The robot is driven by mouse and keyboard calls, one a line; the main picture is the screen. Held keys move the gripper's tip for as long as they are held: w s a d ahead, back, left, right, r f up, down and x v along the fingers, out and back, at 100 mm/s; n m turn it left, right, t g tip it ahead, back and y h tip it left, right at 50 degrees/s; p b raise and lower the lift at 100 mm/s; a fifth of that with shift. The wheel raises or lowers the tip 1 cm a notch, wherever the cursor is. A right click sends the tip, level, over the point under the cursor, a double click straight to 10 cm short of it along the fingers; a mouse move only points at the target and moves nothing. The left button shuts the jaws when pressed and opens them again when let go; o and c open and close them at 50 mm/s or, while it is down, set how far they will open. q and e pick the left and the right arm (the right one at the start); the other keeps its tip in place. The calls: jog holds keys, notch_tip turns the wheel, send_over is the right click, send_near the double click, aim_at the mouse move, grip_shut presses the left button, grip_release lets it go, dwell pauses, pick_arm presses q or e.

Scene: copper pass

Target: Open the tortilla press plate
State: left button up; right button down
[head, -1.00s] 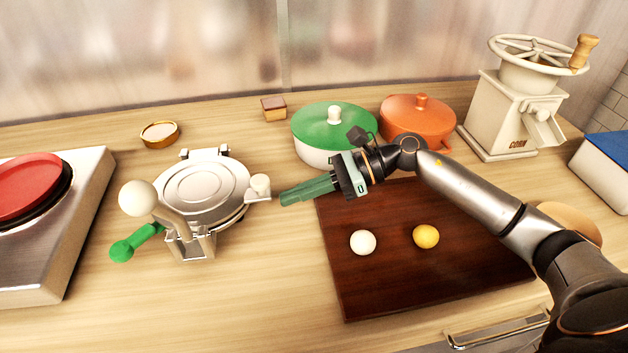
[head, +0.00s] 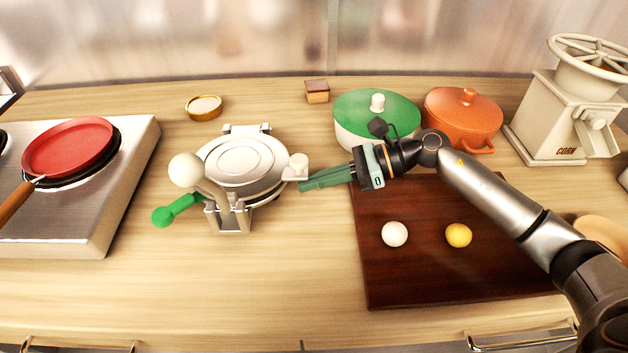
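The tortilla press (head: 243,160) stands on the counter left of centre. Its round silver top plate lies down over the base. A lever with a white ball knob (head: 185,169) stands at its front left, and a green handle (head: 178,210) sticks out at the front left. A cream knob (head: 298,166) is on the plate's right side. My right gripper (head: 312,183) has its green fingers pointing left, just right of and below the cream knob. The fingers overlap in this view, so their gap is hidden, and I cannot tell whether they touch the knob. My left gripper is not in view.
A dark board (head: 440,270) holds a white ball (head: 395,234) and a yellow ball (head: 458,235). Behind stand a green-lidded pot (head: 375,108), an orange pot (head: 462,115) and a corn grinder (head: 565,120). A red pan (head: 68,148) sits on the stove (head: 115,190) at left. The front counter is clear.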

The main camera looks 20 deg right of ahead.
jog(key=shift+w+r, duration=0.1)
jog(key=shift+r, duration=0.5)
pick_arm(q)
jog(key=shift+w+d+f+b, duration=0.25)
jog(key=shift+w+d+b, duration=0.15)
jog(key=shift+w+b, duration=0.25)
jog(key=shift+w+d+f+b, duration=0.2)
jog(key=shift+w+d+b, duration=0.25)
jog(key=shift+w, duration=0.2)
pick_arm(e)
jog(key=w+d+r+m+g+y, duration=0.2)
jog(key=w+r+m, duration=0.4)
jog(key=r, duration=0.1)
jog(key=w+d+r+m+g+y, duration=0.1)
jog(key=w+r+m+g+y, duration=0.1)
jog(key=w+r+m, duration=0.4)
jog(key=shift+w+d+r+m+g, duration=0.3)
jog(key=shift+w+d+r, duration=0.1)
jog(key=shift+r, duration=0.3)
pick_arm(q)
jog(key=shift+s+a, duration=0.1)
pick_arm(e)
jog(key=shift+r, duration=0.15)
